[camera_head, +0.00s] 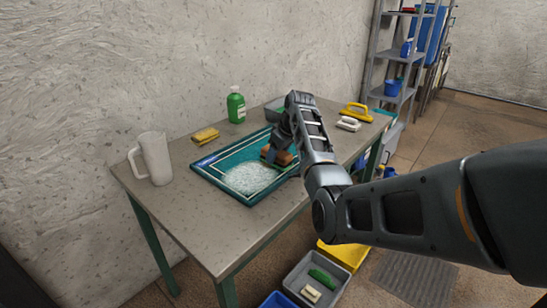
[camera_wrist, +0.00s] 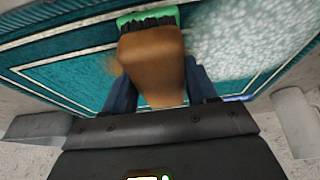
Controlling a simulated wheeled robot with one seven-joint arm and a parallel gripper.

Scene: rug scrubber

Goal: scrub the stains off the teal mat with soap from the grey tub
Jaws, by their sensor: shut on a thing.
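The teal mat (camera_head: 206,168) lies on the table with pale border lines; it also fills the top of the wrist view (camera_wrist: 75,75). White foam (camera_head: 250,177) covers its near middle, and shows at upper right in the wrist view (camera_wrist: 230,40). My gripper (camera_head: 279,148) is shut on a brush with a brown body (camera_wrist: 152,58), a green part and dark bristles, over the mat's right part. A brown smudge (camera_wrist: 115,65) shows beside the brush. Whether the bristles touch the mat is unclear. The grey tub (camera_head: 272,110) stands behind my arm, partly hidden; its contents are not visible.
A white pitcher (camera_head: 155,157) stands left of the mat. A yellow sponge (camera_head: 205,135) and green bottle (camera_head: 236,105) stand behind it. A yellow-handled tool (camera_head: 356,111) and white brush (camera_head: 348,124) lie at right. A grey bin (camera_head: 309,287) is on the floor. The table's front left is clear.

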